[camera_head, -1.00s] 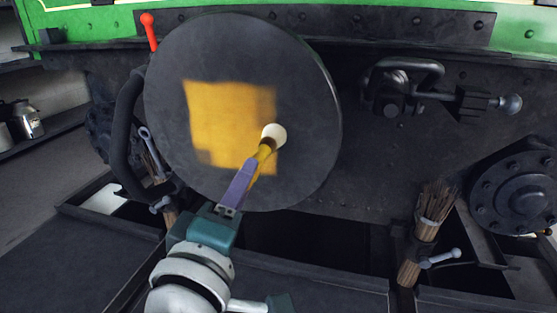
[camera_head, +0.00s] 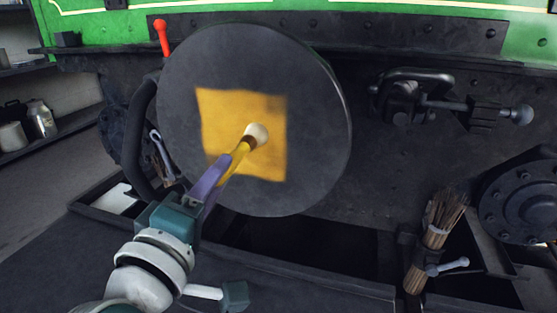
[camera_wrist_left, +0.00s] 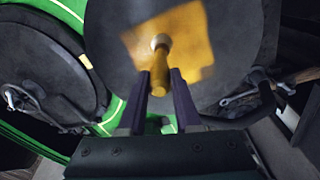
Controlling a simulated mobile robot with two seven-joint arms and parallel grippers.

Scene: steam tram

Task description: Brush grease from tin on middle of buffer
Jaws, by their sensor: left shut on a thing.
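The round dark buffer (camera_head: 310,80) faces me in the middle of the head view, with a roughly square yellow grease patch (camera_head: 225,115) on its middle. My left gripper (camera_head: 228,165) is shut on the yellow handle of a brush (camera_head: 240,150). The brush's pale round head (camera_head: 256,134) lies over the right part of the grease patch; I cannot tell whether it touches. The left wrist view also shows the brush (camera_wrist_left: 160,75) between the purple fingers, with the buffer (camera_wrist_left: 235,40) behind it. The grease tin is not in view. My right gripper is not in view.
A coupling hook with a screw (camera_head: 405,95) hangs right of the buffer. A dark hose (camera_head: 140,140) and a red-handled lever (camera_head: 163,38) are left of the buffer. Metal cans (camera_head: 42,120) stand on a shelf at far left.

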